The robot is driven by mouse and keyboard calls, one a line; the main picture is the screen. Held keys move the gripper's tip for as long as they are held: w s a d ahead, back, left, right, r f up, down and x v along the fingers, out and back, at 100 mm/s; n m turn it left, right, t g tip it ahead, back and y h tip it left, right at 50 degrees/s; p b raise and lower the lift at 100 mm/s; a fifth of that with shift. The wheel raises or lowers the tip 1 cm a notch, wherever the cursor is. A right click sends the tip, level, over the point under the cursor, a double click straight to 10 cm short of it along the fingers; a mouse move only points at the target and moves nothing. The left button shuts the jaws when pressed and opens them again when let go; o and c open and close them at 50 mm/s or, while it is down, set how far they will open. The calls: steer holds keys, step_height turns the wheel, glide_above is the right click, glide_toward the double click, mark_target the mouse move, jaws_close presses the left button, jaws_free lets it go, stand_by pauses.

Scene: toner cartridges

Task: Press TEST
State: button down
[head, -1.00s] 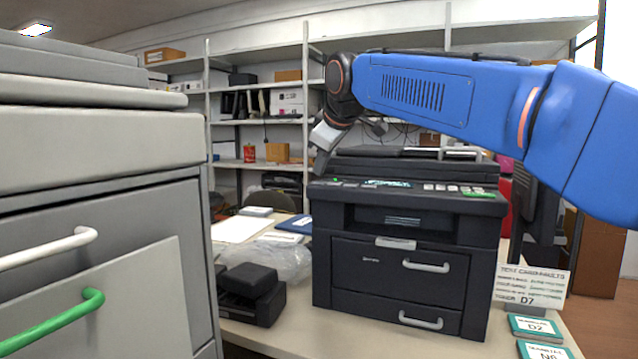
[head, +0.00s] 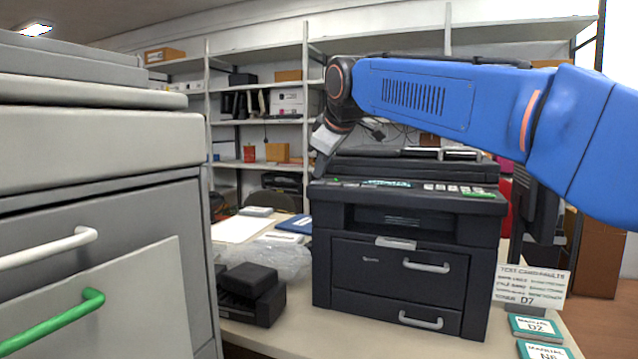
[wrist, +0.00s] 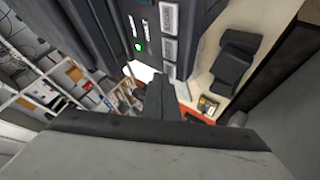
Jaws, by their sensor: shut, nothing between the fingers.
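The black printer (head: 345,262) stands on the table with its control panel facing up. The panel carries a lit display (head: 385,183), grey buttons (head: 440,187) and a green strip (head: 479,195) at the right. My gripper (head: 319,170) is shut and empty, tips down at the panel's left end; I cannot tell whether it touches. In the wrist view its dark fingers (wrist: 160,98) lie just beyond a row of grey labelled buttons (wrist: 168,48) and a small green light (wrist: 138,47). The button labels are too small to read, so I cannot tell which is TEST.
A grey cabinet (head: 100,140) with a white and a green handle fills the left. A black device (head: 250,290) sits left of the printer. Shelves stand behind.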

mark_target(321, 182)
steer(key=shift+f, duration=0.4)
stand_by(0.7)
steer(key=shift+r, duration=0.8)
steer(key=shift+r, duration=0.1)
steer(key=shift+r, duration=2.4)
